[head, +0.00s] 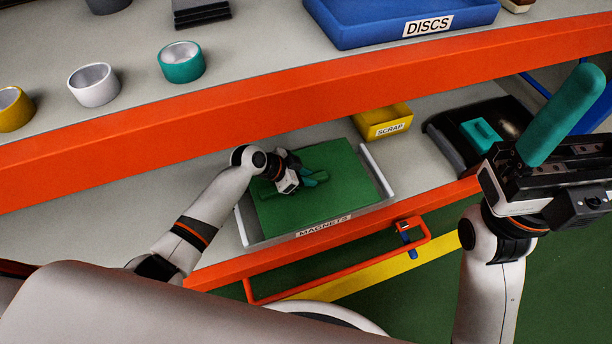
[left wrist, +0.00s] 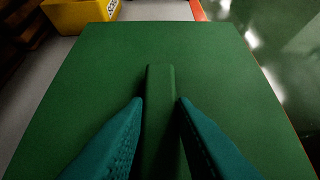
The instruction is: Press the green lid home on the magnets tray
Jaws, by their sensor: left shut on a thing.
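The green lid (head: 335,179) lies over the grey magnets tray (head: 379,174) on the lower shelf, with the tray's side walls showing beside it. The MAGNETS label (head: 324,226) is on the tray's front. My left gripper (head: 304,181) is over the lid, shut on its raised bar handle. In the left wrist view the handle (left wrist: 160,110) stands between the two teal fingers of the left gripper (left wrist: 160,103). I cannot tell whether the lid sits fully down. My right gripper (head: 563,115) is raised at the right, away from the tray; its finger gap is not clear.
A yellow SCRAP bin (head: 385,121) stands behind the tray. A black case (head: 458,137) with a teal piece (head: 481,134) is to its right. The orange edge (head: 300,101) of the upper shelf runs above. A blue DISCS tray (head: 370,30) and several rings sit up there.

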